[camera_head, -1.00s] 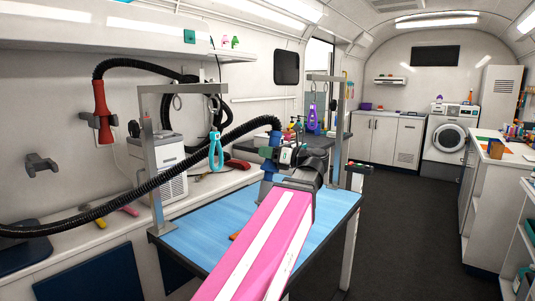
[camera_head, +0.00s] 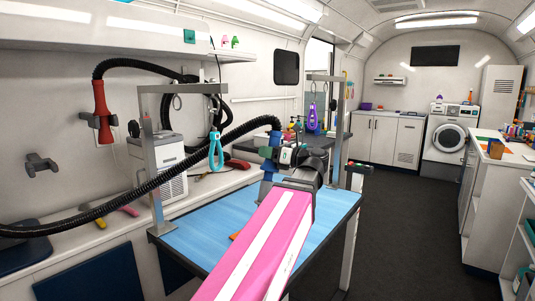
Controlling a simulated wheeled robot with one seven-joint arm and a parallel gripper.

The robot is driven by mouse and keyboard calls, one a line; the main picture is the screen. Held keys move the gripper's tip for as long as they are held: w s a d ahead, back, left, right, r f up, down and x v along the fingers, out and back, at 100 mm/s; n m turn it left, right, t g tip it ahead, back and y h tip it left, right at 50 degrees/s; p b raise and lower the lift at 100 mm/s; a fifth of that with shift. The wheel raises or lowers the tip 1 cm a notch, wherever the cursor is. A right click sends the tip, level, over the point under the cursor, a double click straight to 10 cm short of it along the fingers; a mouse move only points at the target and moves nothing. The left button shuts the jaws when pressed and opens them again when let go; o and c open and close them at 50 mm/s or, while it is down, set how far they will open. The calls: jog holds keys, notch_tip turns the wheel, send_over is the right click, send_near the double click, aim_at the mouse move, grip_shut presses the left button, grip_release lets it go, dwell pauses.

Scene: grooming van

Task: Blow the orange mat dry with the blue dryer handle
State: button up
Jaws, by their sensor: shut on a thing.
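My pink-and-white arm reaches over the blue-topped grooming table (camera_head: 195,243). My gripper (camera_head: 272,164) is shut on the blue dryer handle (camera_head: 266,188), above the table. The handle is upright, with a black ribbed hose (camera_head: 165,179) joined to its top and running off to the left. The orange mat (camera_head: 236,235) lies on the blue table top. Only a small orange edge of it shows to the left of my arm; the rest is hidden behind the arm. The handle's lower end is above the table, partly hidden by my gripper.
A metal frame (camera_head: 154,165) stands on the table's left side, with a teal loop (camera_head: 216,151) hanging from it. A red dryer handle (camera_head: 102,113) hangs on the left wall.

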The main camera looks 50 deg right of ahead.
jog(key=shift+d, duration=0.1)
jog(key=d, duration=0.7)
jog(key=shift+s+d, duration=0.15)
jog(key=shift+s, duration=0.15)
jog(key=shift+w, duration=0.2)
dwell(1.9)
jog(key=shift+w+d, duration=0.15)
jog(key=shift+w, duration=2.4)
jog(key=shift+r, duration=2.55)
